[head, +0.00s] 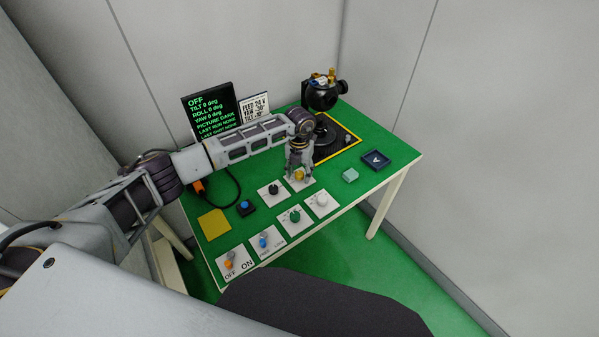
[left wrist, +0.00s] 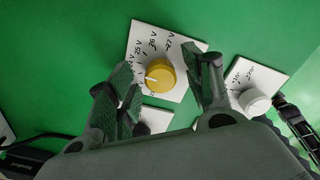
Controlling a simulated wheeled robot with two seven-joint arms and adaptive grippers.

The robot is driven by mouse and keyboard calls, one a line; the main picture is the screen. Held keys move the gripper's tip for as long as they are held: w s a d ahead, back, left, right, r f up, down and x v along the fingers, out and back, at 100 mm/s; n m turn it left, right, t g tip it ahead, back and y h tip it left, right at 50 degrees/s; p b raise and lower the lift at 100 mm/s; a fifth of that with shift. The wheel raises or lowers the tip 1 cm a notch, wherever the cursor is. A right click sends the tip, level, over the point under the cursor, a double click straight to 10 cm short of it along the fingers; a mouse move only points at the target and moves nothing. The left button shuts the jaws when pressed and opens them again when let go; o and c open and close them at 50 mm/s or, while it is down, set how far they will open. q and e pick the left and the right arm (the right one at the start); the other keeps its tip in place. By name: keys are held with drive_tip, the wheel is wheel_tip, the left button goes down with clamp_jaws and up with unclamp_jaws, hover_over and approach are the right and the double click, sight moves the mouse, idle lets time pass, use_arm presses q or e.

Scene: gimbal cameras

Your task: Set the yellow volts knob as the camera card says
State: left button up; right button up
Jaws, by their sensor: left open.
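The yellow knob (head: 299,175) sits on a white plate on the green table; it also shows in the left wrist view (left wrist: 161,75). Its plate (left wrist: 181,92) carries volt marks, with 25 V, 26 V and 27 V the most legible. The knob's white line points left, toward the low-volt end; the exact mark is unclear. My left gripper (head: 299,168) is over the knob, pointing down. In the left wrist view its open fingers (left wrist: 168,72) stand either side of the knob with gaps. The card (head: 255,108) seems to read FEED 24 V, with yaw and tilt lines. My right gripper is out of view.
A black screen (head: 210,115) reads OFF, picture dark. A gimbal camera (head: 322,93) stands at the back. Black (head: 274,188), green (head: 295,215) and white (head: 322,198) knobs, a blue button (head: 245,206) and switches (head: 229,264) surround the spot. A teal block (head: 350,175) lies right.

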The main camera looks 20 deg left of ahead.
sight(300, 173)
use_arm(q)
wheel_tip(300, 173, up, 12)
idle(0.8)
idle(0.6)
